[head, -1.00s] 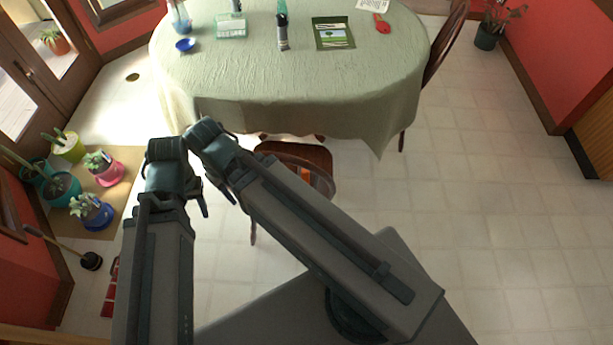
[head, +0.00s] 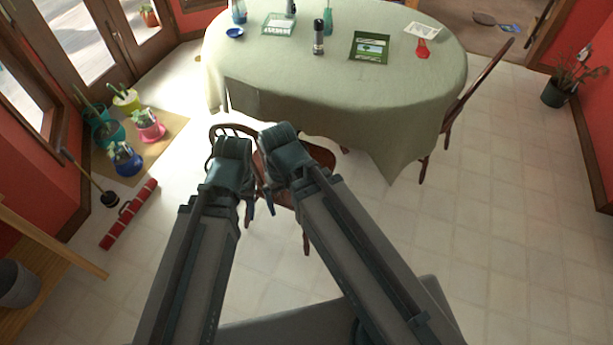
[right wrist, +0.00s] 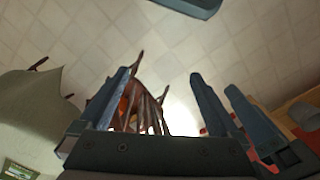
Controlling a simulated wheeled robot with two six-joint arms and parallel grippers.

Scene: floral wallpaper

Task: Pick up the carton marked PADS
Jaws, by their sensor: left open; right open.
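I cannot make out the word PADS on anything in view. A pale green-and-white item with small lettering (head: 279,24) lies at the back left of the table (head: 290,85); its lettering is too small to read. My left gripper (head: 246,212) and my right gripper (head: 268,205) hang close together over a wooden chair in front of the table. Both are apart from the tabletop items. In the right wrist view the right gripper (right wrist: 165,105) is open and empty.
The wooden chair (head: 318,155) stands below my grippers, at the table's front. A dark bottle (head: 318,38), a blue bowl (head: 235,33) and a red item (head: 422,47) are on the table. Potted plants (head: 148,125) and a red case (head: 130,214) are at left.

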